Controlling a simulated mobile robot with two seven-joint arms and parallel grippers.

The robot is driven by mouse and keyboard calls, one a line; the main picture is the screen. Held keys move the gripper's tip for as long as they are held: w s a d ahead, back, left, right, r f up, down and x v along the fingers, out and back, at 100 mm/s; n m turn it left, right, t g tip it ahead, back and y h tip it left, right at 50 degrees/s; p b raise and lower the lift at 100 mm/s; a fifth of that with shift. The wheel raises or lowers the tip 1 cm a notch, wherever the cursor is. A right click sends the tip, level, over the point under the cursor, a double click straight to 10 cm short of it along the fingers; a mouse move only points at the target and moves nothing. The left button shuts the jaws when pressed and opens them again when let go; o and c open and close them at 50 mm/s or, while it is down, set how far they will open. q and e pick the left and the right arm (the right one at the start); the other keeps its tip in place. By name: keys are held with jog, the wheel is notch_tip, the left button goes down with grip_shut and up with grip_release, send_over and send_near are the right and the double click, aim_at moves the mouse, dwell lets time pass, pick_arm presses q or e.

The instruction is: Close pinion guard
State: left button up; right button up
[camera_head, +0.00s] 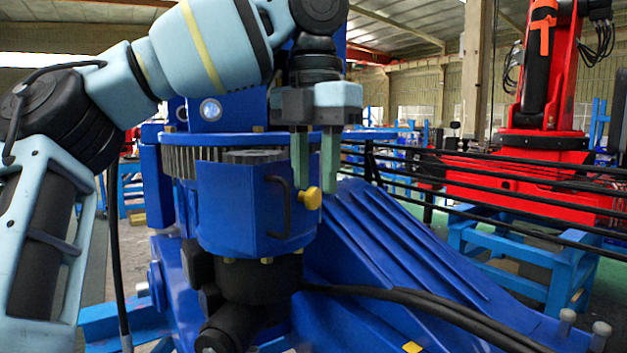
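The pinion guard looks to be the blue housing (235,205) with a black bar handle (280,207), below and in front of the grey toothed ring (195,162). A yellow knob (312,198) sticks out at its right edge. I cannot tell from this view whether the guard is fully shut. My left gripper (316,188) points down at the guard's right edge. Its two green-grey fingers are apart with a gap between them, and the tips are close to the knob. I cannot tell if they touch it. My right gripper is not in view.
A black motor (258,279) sits under the housing, with black cables (400,297) running right. A sloping ribbed blue base (400,250) fills the lower right. Black rails (480,190) and a red robot (535,140) on a blue stand (530,255) are behind.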

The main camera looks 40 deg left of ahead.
pick_arm(q)
jog(key=shift+r, duration=2.3)
